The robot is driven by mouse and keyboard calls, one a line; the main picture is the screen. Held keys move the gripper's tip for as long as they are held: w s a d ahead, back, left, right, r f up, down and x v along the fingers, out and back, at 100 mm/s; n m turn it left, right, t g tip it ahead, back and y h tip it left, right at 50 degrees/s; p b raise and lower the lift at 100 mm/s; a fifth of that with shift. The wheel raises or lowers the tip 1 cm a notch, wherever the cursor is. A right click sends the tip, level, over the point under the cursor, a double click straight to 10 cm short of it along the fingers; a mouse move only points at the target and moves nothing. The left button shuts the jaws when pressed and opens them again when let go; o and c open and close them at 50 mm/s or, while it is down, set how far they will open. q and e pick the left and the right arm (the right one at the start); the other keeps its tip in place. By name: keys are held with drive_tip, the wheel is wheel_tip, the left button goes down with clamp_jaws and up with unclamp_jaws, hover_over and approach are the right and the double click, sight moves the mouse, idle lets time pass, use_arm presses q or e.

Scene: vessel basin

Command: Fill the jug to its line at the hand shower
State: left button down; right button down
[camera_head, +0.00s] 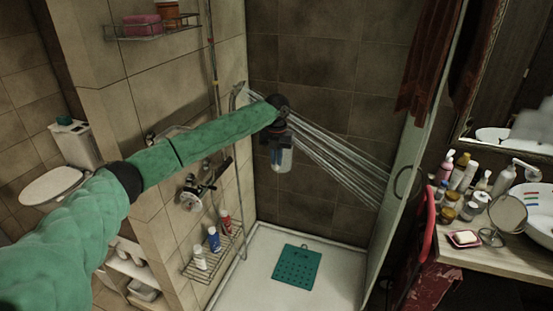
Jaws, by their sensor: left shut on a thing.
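My left arm reaches across the shower, and my left gripper (278,138) is shut on the jug (282,160). The jug is small, pale and bluish, looks roughly upright, and hangs in the air below my wrist. Its fill line and water level are too small to make out. The hand shower (239,94) is on the tiled wall to the left, partly behind my arm. Its water (335,160) sprays down to the right in several streams, passing beside the jug in the picture. I cannot tell whether any enters it. My right gripper is not in view.
A green mat (297,265) lies on the white shower floor. A mixer tap (192,193) and a wire rack (208,262) with bottles are on the left wall. A glass panel (395,215) stands on the right, before a counter (480,256) crowded with toiletries.

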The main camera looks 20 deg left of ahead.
use_arm(q)
drive_tip(key=shift+w+a, duration=0.25)
drive_tip(key=shift+w, duration=0.55)
drive_tip(key=shift+w+a+b, duration=0.15)
drive_tip(key=shift+w+a, duration=0.15)
drive_tip(key=shift+w, duration=0.55)
drive_tip(key=shift+w+a+b, duration=0.1)
drive_tip(key=shift+w+a, duration=0.15)
drive_tip(key=shift+w, duration=0.6)
drive_tip(key=shift+w+a+b, duration=0.15)
drive_tip(key=shift+w+a, duration=0.15)
drive_tip(key=shift+w, duration=0.55)
drive_tip(key=shift+w+a+b, duration=0.7)
drive_tip(key=shift+w+a, duration=0.15)
drive_tip(key=shift+w, duration=1.9)
drive_tip(key=s+d, duration=0.1)
drive_tip(key=s, duration=0.2)
drive_tip(key=s+d+p, duration=0.1)
drive_tip(key=s, duration=0.3)
drive_tip(key=s+d+p, duration=0.1)
drive_tip(key=s, duration=0.3)
drive_tip(key=shift+s+d, duration=0.2)
drive_tip(key=shift+d, duration=0.05)
drive_tip(key=shift+s+d, duration=0.2)
drive_tip(key=shift+s, duration=0.3)
